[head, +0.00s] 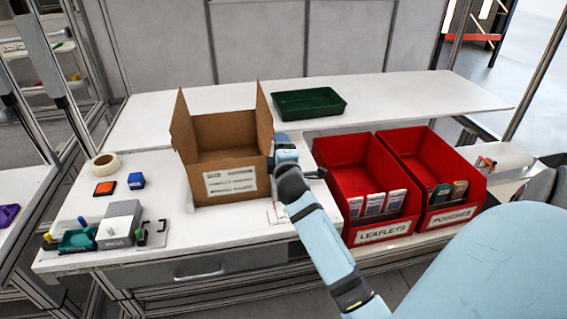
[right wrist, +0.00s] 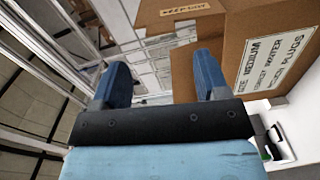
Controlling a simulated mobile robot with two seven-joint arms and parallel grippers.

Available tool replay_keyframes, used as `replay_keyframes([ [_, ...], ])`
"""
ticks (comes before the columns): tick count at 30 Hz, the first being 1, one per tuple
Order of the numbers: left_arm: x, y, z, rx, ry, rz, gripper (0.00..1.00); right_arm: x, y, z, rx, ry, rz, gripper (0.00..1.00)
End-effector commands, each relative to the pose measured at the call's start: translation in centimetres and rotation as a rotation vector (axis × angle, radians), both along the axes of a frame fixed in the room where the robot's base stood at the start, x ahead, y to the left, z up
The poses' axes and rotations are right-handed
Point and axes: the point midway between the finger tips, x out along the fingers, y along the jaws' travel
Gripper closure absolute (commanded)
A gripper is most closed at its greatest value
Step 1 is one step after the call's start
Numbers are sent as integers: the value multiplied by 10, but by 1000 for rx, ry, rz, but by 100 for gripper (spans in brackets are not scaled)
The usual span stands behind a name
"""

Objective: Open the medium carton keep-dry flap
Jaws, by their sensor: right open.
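The medium carton (head: 228,163) stands on the white bench, open at the top, with a printed label on its front. Its left flap (head: 182,128) and right flap (head: 264,115) stand up. In the right wrist view the carton wall (right wrist: 250,60) with its label fills the right side. A brown flap (right wrist: 180,25) with a small label, apparently keep dry, shows at the top there. My right gripper (right wrist: 160,72) is open with nothing between its fingers; in the head view it (head: 284,146) is beside the carton's right side. Contact is unclear. My left gripper is not in view.
Two red bins, leaflets (head: 383,232) and another (head: 450,216), stand right of the carton. A green tray (head: 308,104) lies behind. A tape roll (head: 105,164), orange and blue pads, and a grey block (head: 120,222) lie left. The bench behind the carton is mostly clear.

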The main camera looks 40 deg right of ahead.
Motion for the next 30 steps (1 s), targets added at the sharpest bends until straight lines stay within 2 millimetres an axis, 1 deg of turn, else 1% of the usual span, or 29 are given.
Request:
replay_keyframes([
  [1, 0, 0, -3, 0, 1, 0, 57, -11, 7, -2, 1, 0, 1, 32],
  [4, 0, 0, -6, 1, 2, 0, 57, -27, 17, -2, 1, 1, 0, 32],
  [6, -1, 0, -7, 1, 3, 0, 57, -36, 23, -1, 1, 1, 0, 32],
  [10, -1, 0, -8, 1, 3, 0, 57, -48, 29, 0, 0, 0, 0, 32],
  [15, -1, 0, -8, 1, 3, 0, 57, -52, 32, 0, -1, -1, 0, 32],
  [30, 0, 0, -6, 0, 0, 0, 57, -52, 32, 0, 1, -1, 1, 32],
])
